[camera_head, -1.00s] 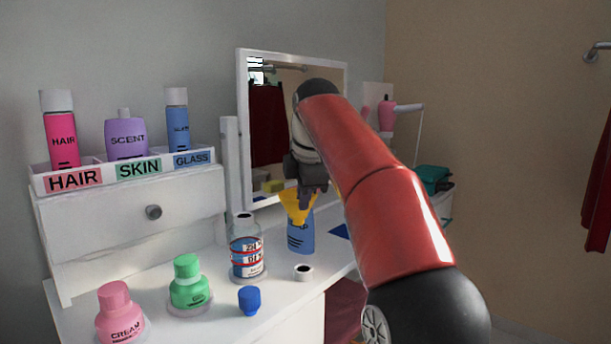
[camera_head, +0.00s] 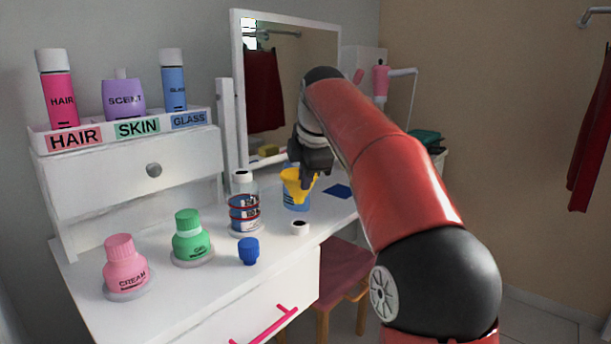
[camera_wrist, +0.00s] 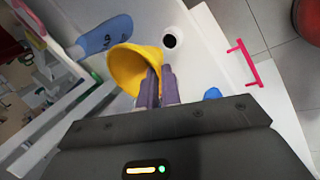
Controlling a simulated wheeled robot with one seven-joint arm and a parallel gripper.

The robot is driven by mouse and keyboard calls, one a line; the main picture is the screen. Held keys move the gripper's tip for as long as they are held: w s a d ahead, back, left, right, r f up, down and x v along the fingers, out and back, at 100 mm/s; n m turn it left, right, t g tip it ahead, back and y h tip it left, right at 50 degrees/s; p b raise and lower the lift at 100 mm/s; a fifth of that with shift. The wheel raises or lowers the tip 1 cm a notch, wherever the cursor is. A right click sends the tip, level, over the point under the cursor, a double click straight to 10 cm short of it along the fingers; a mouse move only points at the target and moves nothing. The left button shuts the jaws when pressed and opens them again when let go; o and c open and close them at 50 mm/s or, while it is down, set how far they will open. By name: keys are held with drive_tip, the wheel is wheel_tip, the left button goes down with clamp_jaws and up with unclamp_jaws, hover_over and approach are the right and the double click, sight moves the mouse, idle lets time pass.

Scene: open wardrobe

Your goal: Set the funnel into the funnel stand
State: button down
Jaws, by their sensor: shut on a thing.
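My gripper (camera_head: 308,178) is shut on the yellow funnel (camera_head: 294,186) and holds it by its side, wide mouth up, above the white dressing table. In the wrist view the funnel (camera_wrist: 122,70) is left of the finger ends, with its mouth showing. In the head view the funnel overlaps a blue bottle (camera_head: 290,204); I cannot tell whether they touch. A small white ring-shaped piece with a dark hole (camera_head: 300,229), which looks like the funnel stand, stands nearer the camera. It also shows in the wrist view (camera_wrist: 169,41), beyond the fingers.
A clear bottle with red and blue bands (camera_head: 244,213) stands left of the funnel. A blue cap (camera_head: 248,252), green jar (camera_head: 191,238) and pink jar (camera_head: 125,266) stand in front. The mirror (camera_head: 290,95) rises behind. A blue patch (camera_head: 338,191) lies right of the funnel.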

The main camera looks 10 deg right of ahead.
wheel_tip(320, 180, down, 4)
drive_tip(key=shift+r+b, duration=0.1)
drive_tip(key=shift+b, duration=1.15)
drive_tip(key=shift+p, duration=0.55)
idle(0.6)
drive_tip(key=shift+f+b, duration=1.1)
drive_tip(key=shift+f, duration=0.55)
drive_tip(key=c, duration=1.5)
unclamp_jaws()
